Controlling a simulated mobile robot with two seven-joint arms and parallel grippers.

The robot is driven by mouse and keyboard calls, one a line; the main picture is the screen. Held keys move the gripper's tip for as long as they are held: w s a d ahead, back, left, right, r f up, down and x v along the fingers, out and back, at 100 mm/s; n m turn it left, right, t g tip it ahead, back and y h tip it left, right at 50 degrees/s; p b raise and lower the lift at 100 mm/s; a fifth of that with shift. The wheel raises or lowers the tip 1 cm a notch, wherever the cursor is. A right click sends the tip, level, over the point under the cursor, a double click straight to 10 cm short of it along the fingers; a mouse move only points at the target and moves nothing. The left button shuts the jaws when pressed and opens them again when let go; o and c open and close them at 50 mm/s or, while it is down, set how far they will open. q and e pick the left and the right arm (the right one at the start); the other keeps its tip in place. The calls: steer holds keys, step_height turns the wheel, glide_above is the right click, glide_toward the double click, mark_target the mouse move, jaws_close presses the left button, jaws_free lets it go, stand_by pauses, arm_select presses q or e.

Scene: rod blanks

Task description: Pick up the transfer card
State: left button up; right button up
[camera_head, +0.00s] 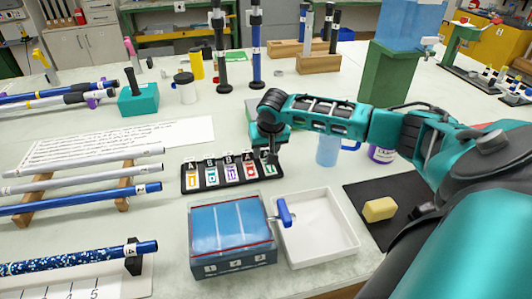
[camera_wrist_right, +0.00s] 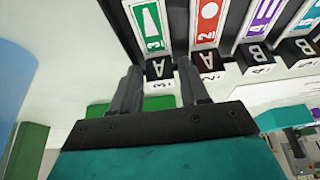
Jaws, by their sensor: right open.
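I cannot tell which is the transfer card. The right-end card (camera_wrist_right: 146,20) is green with a white triangle and sits behind a block marked A. Beside it is a red card (camera_wrist_right: 208,18) with a white circle. My right gripper (camera_head: 268,156) is over the rack's right end. In the right wrist view its fingers (camera_wrist_right: 160,75) are apart and empty, pointing at the green card's label block. My left gripper is out of view.
A blue mug (camera_head: 328,151) is to the right. Rods (camera_head: 80,198) lie on wooden supports at left. A yellow sponge (camera_head: 379,209) lies on a dark mat.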

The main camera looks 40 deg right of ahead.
steer(key=shift+c, duration=0.5)
steer(key=c, duration=0.7)
steer(key=shift+r, duration=0.2)
step_height(320, 180, up, 20)
steer(key=p, duration=0.2)
steer(key=shift+f+p, duration=0.15)
steer(key=shift+p, duration=0.15)
